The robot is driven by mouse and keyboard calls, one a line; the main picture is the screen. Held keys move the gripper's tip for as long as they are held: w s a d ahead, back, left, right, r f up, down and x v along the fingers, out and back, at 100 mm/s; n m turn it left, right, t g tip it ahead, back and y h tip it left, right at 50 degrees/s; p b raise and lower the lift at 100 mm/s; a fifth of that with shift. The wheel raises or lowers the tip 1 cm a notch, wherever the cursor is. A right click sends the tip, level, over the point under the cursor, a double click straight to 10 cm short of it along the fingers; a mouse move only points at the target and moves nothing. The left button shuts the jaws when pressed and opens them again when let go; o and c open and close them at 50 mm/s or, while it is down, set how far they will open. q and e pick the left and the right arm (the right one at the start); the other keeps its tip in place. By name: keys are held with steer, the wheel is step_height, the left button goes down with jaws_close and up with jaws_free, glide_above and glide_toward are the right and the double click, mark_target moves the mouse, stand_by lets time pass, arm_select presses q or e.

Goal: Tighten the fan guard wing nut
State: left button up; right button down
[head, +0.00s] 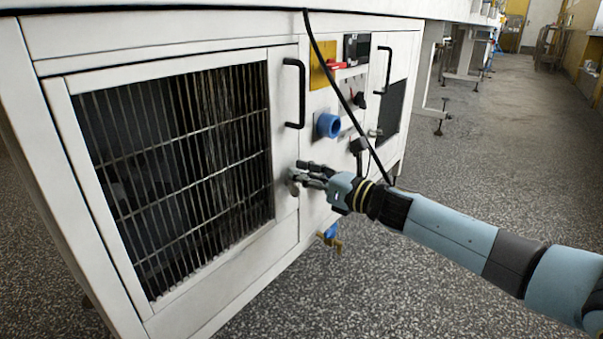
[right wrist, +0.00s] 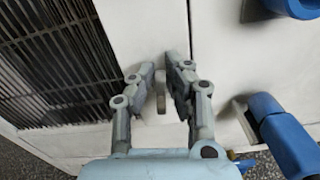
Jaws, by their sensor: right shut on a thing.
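The fan guard (head: 178,190), a dark grille with light bars in a white frame, fills the left of the cabinet front in the head view. It also shows at upper left in the right wrist view (right wrist: 50,60). The wing nut (right wrist: 161,102) is a small grey piece at the panel beside the grille. My right gripper (head: 300,173) is at the guard's lower right edge. In the right wrist view its two fingers (right wrist: 160,75) stand on either side of the nut, shut on it. The fingers hide most of the nut in the head view. My left gripper is out of view.
A black handle (head: 294,93) sits above my gripper. A blue round fitting (head: 328,125) sticks out to the upper right. A black cable (head: 338,90) hangs across the front. A blue-handled valve (head: 330,236) is below. The floor at right is open.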

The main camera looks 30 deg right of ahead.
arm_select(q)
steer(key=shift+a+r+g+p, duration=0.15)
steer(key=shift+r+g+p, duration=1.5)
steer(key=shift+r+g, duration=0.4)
arm_select(e)
steer(key=shift+w+d+f+m, duration=0.15)
steer(key=shift+d+f+m, duration=0.3)
steer(key=shift+m, duration=2.25)
steer(key=shift+w+d+f+m, duration=0.1)
steer(key=shift+d+f+m, duration=0.3)
steer(key=shift+m, duration=2.3)
steer(key=shift+w+d+f+m, duration=0.25)
steer(key=shift+f+m, duration=0.35)
steer(key=shift+m, duration=2.1)
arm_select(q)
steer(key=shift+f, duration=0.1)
arm_select(e)
steer(key=shift+s, duration=0.1)
steer(key=c, duration=1.4)
jaws_free()
steer(key=shift+o, duration=0.2)
steer(key=v, duration=1.2)
steer(key=shift+d, duration=0.1)
